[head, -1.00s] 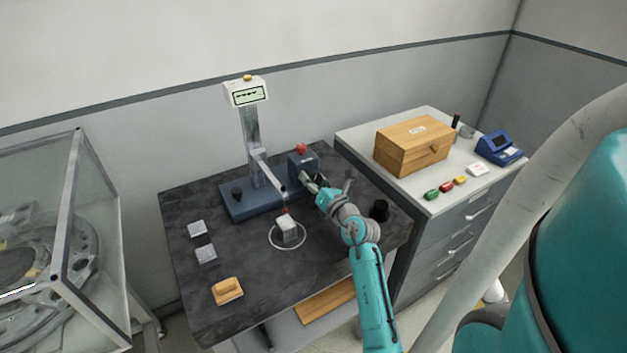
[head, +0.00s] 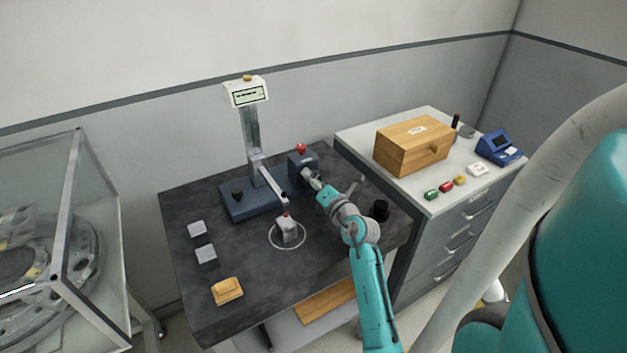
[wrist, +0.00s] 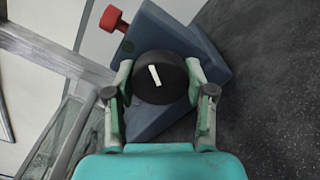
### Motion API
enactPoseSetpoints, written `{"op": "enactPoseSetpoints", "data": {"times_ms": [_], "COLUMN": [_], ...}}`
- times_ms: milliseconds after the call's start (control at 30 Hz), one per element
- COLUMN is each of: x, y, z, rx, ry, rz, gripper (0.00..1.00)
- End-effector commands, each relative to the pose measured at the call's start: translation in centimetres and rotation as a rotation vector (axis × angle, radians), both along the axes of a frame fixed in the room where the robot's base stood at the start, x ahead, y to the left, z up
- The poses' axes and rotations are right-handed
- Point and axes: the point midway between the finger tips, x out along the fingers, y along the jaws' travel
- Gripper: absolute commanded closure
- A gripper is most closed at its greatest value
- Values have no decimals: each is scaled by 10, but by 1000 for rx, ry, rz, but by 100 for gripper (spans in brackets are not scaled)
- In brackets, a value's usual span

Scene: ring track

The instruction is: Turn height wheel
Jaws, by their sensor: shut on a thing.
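The height wheel is a round black knob (wrist: 165,88) with a white mark tilted slightly left. It sits on the face of a blue box (wrist: 212,58) that has a red knob (wrist: 113,19) at its end. My gripper (wrist: 160,80) has one finger on each side of the wheel and is shut on it. In the head view my gripper (head: 311,180) reaches the blue box (head: 300,163) from the front right and mostly hides the wheel. The measuring stand's grey column (head: 251,130) carries a sliding arm (head: 272,181) above a small grey block (head: 287,230).
A display (head: 247,93) tops the column. Two grey blocks (head: 197,229) and a wooden block (head: 227,291) lie at the dark table's left. A drawer cabinet (head: 440,200) adjoins the table, bearing a wooden box (head: 410,148).

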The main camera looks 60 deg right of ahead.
Motion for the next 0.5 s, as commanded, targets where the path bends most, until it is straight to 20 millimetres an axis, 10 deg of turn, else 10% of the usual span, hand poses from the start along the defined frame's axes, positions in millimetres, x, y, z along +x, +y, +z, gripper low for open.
{"op": "enactPoseSetpoints", "data": {"times_ms": [200,233,300,500], "x": [0,0,0,0], "y": [0,0,0,0], "z": [0,0,0,0], "rx": [0,0,0,-1], "ry": [1,1,1,1], "rz": [-1,-1,-1,0], "gripper": [81,44,26,21]}}
